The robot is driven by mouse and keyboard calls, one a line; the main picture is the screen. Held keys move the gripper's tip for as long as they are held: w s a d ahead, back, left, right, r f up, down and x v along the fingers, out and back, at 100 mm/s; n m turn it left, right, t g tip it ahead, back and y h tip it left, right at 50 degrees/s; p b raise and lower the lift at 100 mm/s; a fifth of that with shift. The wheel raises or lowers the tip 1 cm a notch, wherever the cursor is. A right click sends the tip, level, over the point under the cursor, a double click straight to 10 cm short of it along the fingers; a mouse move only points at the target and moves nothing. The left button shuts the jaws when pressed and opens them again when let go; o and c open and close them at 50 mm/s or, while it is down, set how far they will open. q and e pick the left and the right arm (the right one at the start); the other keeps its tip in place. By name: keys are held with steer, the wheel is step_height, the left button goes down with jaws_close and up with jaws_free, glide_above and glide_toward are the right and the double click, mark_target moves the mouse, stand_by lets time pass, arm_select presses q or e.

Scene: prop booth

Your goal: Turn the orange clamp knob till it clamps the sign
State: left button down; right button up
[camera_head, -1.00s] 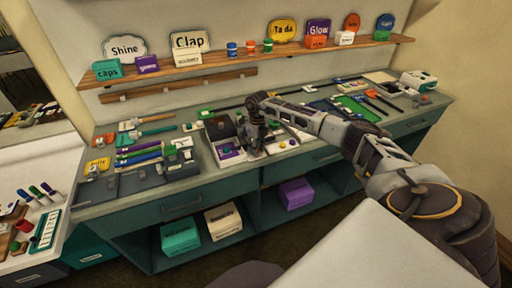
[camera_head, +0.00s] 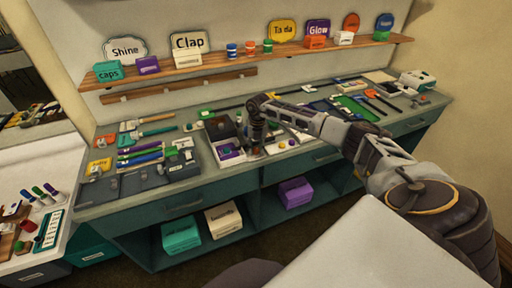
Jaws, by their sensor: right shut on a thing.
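My right gripper (camera_head: 254,149) points straight down over the middle of the workbench (camera_head: 200,197). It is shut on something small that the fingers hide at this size. It works at a pale tray (camera_head: 226,162) with a purple piece, beside a dark box (camera_head: 220,127). I cannot make out the orange clamp knob or the sign in its clamp; the gripper and wrist cover that spot. My left gripper is not in view.
A wall shelf (camera_head: 240,62) with upright signs and small boxes runs above the bench. Marker pens (camera_head: 140,157) and grey holders lie left of the gripper. A second tray (camera_head: 288,142), a green mat (camera_head: 357,107) and tools lie right. The bench is crowded.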

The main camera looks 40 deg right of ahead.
mark_target(257, 149)
steer(key=shift+w+r+m, duration=0.1)
steer(key=shift+r+m, duration=0.05)
steer(key=shift+m, duration=1.05)
steer(key=shift+p, duration=0.3)
steer(key=o, duration=0.8)
steer(key=shift+c, duration=0.2)
step_height(257, 149, up, 12)
steer(key=shift+s+d, duration=0.2)
steer(key=shift+s, duration=0.05)
